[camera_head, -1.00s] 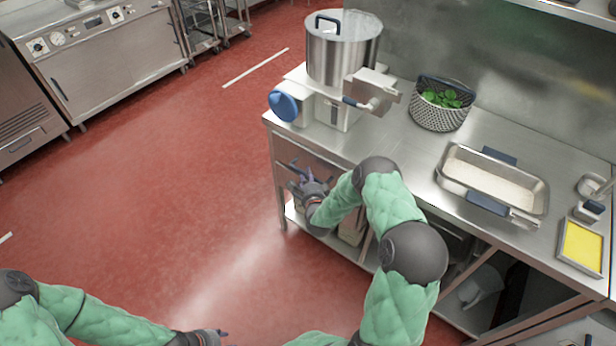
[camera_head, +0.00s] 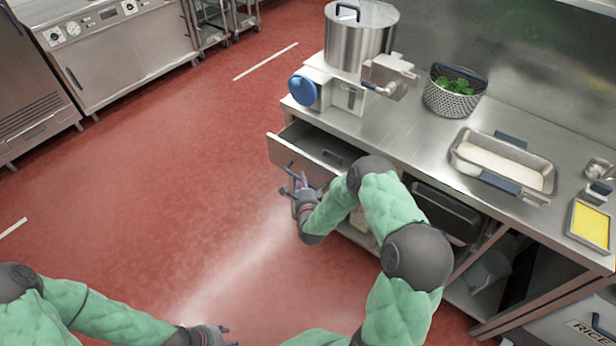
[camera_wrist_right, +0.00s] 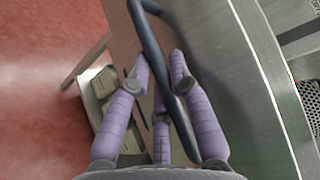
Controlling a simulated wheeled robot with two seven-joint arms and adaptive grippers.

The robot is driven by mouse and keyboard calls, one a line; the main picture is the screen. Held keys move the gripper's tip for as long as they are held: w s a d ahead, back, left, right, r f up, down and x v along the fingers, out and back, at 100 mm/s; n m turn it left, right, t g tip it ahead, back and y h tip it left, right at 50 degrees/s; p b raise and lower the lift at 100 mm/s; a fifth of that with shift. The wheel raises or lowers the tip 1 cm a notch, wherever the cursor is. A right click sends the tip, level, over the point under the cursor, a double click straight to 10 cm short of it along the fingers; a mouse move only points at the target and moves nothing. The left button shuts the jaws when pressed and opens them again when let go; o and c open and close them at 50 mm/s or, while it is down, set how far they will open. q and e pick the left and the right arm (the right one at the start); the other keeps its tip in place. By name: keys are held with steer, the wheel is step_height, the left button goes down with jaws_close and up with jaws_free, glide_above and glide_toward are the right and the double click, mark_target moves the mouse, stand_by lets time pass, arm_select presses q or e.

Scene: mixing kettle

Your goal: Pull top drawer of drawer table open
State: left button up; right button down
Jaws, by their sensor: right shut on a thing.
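The drawer table (camera_head: 400,130) is a steel counter on the right in the head view. Its top drawer (camera_head: 302,158), at the left end under the worktop, stands partly open, and a dark object shows inside it. My right gripper (camera_head: 297,184) is at the drawer front. In the right wrist view its purple fingers (camera_wrist_right: 160,80) are shut around the dark bar handle (camera_wrist_right: 150,45) of the drawer. My left gripper (camera_head: 222,335) is at the bottom edge of the head view, over the floor, away from the table; its fingers are too small to read.
On the worktop stand a mixing kettle (camera_head: 360,35), a basket of green leaves (camera_head: 452,92), a steel tray (camera_head: 503,165) and a yellow-filled tray (camera_head: 590,224). The lower shelf holds containers. The red floor (camera_head: 170,170) left of the drawer is clear.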

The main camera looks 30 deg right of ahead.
steer(key=s+a, duration=0.5)
steer(key=a, duration=0.8)
steer(key=shift+s, duration=0.2)
steer(key=shift+f, duration=0.1)
steer(key=c, duration=1.1)
jaws_free()
steer(key=v, duration=1.2)
